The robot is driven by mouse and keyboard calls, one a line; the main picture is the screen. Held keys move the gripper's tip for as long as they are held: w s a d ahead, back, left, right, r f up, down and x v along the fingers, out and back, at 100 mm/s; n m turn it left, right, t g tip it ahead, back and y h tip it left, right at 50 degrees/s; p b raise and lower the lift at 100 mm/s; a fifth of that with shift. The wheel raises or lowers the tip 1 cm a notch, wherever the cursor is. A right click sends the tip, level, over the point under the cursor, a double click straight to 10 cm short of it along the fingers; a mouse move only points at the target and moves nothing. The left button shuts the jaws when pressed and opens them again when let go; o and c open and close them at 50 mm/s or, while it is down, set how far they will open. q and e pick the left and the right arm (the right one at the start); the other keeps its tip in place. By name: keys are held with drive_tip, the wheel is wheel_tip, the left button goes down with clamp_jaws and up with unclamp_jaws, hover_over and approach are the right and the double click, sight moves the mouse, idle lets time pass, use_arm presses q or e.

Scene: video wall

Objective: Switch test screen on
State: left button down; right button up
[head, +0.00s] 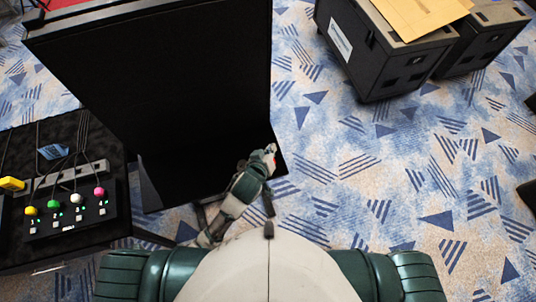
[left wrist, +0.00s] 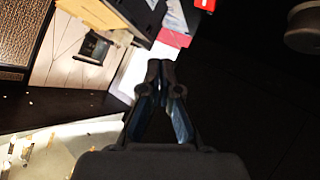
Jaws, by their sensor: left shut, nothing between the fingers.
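A large black panel (head: 165,85), which looks like the test screen, stands in front of me in the head view. Its face is dark, with no picture on it. My left gripper (head: 271,152) is at the panel's lower right edge, with the forearm reaching up from below. In the left wrist view, the left gripper (left wrist: 160,68) has its fingertips together and empty. A small red spot shows beside the gripper in the head view; I cannot tell what it is. I cannot tell whether the fingertips touch the panel. No switch is clearly visible. My right gripper is not in view.
A black control box (head: 70,218) with yellow, green, white and pink knobs and small green lights sits on a dark table at left. Black cases (head: 385,50) stand at upper right, with a tan envelope (head: 420,15) on top. The patterned carpet (head: 400,190) at right is mostly clear.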

use_arm(q)
drive_tip(key=f+b, duration=0.2)
drive_tip(key=d+f+b, duration=0.1)
drive_tip(key=f, duration=0.1)
drive_tip(key=shift+w+b, duration=0.35)
drive_tip(key=shift+b, duration=0.05)
drive_tip(key=shift+w+a+f+b, duration=0.25)
drive_tip(key=shift+a+f+b, duration=0.1)
drive_tip(key=shift+f, duration=0.25)
drive_tip(key=shift+w+a+f+b, duration=0.25)
drive_tip(key=shift+a+f, duration=0.1)
drive_tip(key=shift+f, duration=0.2)
drive_tip(key=shift+a+f, duration=0.15)
drive_tip(key=shift+a, duration=0.25)
drive_tip(key=shift+d, duration=0.75)
drive_tip(key=shift+a, duration=0.6)
drive_tip(key=shift+d, duration=0.4)
drive_tip(key=shift+w+f, duration=0.1)
drive_tip(key=shift+f, duration=0.15)
drive_tip(key=shift+a, duration=0.15)
